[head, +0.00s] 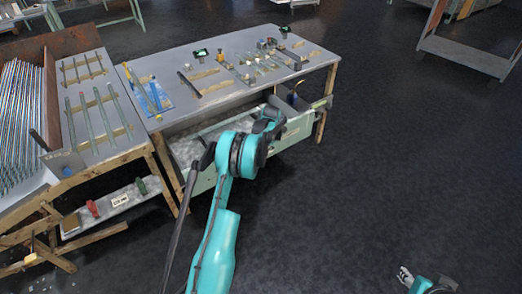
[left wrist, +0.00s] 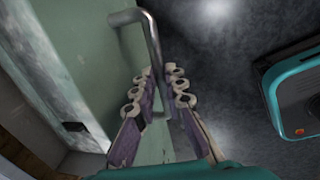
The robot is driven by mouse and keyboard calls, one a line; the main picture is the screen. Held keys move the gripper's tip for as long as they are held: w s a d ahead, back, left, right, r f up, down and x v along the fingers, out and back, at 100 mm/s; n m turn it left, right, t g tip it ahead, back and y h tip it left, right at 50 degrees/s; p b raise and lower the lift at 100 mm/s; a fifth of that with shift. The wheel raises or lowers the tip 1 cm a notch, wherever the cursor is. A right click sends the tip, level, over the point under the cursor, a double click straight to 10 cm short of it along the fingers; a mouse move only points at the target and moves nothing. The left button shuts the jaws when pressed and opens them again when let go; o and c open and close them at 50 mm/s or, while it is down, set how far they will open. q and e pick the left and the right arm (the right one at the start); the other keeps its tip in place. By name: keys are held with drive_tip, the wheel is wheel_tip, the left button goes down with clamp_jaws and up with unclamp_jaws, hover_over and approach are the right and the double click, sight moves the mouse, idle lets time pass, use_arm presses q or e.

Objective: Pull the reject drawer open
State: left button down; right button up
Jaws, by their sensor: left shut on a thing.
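The pale green drawer (head: 295,127) under the workbench stands out past the bench's front edge, and part of its grey inside shows. In the left wrist view its green front (left wrist: 100,65) carries a bent metal bar handle (left wrist: 152,42). My left gripper (left wrist: 163,85) has its fingers on either side of the handle bar and is shut on it. In the head view my left arm's wrist hides the handle and the fingertips. My right gripper (head: 405,274) is at the bottom right, low over the floor and away from the drawer; its jaws are too small to read.
The workbench top (head: 215,100) holds tubes, small blocks and wooden strips. A side bench (head: 105,145) with glass tubes stands at the left, with a lower shelf (head: 118,200) holding red and green items. Dark floor (head: 410,160) is clear to the right. A cart (head: 465,52) stands far right.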

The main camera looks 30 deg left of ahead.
use_arm(q)
drive_tip(key=shift+s+d, duration=0.2)
drive_tip(key=shift+d, duration=0.4)
drive_tip(key=c, duration=1.6)
unclamp_jaws()
drive_tip(key=r, duration=0.4)
drive_tip(key=d+r, duration=0.1)
drive_tip(key=r, duration=0.3)
drive_tip(key=d+r, duration=0.1)
drive_tip(key=r, duration=0.2)
drive_tip(key=shift+s+r, duration=0.4)
